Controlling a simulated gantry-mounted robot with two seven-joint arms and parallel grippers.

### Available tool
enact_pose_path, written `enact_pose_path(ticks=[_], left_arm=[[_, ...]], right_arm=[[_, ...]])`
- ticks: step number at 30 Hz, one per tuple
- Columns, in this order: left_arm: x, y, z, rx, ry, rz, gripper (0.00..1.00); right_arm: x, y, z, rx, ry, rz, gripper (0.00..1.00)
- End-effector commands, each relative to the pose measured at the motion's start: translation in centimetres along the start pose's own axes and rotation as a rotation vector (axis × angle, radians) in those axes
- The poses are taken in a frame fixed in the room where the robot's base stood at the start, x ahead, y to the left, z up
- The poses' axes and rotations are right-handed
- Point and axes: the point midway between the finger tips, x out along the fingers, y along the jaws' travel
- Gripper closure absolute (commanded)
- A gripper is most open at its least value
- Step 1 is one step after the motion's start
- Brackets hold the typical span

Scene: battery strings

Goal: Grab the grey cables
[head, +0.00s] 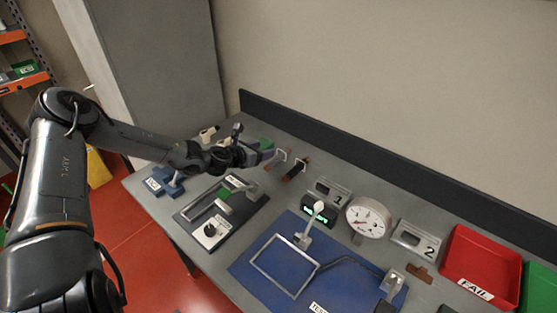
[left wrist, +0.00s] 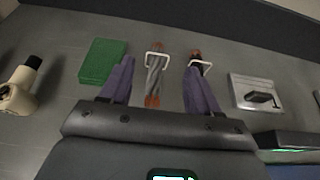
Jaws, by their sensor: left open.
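The grey cables (left wrist: 154,78) are a twisted bundle with orange-brown ends and a white clip around them, lying on the grey bench. In the head view they show just past my left gripper's tips (head: 277,160). My left gripper (left wrist: 159,76) is open, with its two purple fingers on either side of the grey cables in the left wrist view. The gripper also shows at the back of the bench in the head view (head: 266,156). No cable is visibly held. My right gripper is not in view.
A dark bundle with a white clip (head: 298,167) lies right of the grey cables, partly behind my right-hand finger in the wrist view. A green block (left wrist: 104,61) lies to the left. A label stand (left wrist: 257,94) is to the right. A dark back rail (head: 340,150) borders the bench.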

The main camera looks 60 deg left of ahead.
Motion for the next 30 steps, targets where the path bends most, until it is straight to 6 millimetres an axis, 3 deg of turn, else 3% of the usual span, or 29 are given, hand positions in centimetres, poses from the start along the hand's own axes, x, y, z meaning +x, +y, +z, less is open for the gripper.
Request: enact_pose_path(ticks=[3,10,15,25,30], left_arm=[[0.9,0.0,-2.6,-0.005,0.003,0.0,0.38],[2.6,0.0,-6.3,-0.006,0.0,0.001,0.38],[4.3,0.0,-5.8,-0.003,-0.003,0.001,0.38],[5.6,0.0,-5.8,-0.004,-0.003,0.002,0.38],[7.4,-0.1,-5.8,-0.008,-0.005,0.001,0.38]], right_arm=[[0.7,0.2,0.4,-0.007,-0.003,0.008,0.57],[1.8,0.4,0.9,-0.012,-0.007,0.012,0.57],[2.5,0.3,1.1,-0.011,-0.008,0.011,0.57],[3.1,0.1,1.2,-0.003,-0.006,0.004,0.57],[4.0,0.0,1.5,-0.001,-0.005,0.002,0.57]])
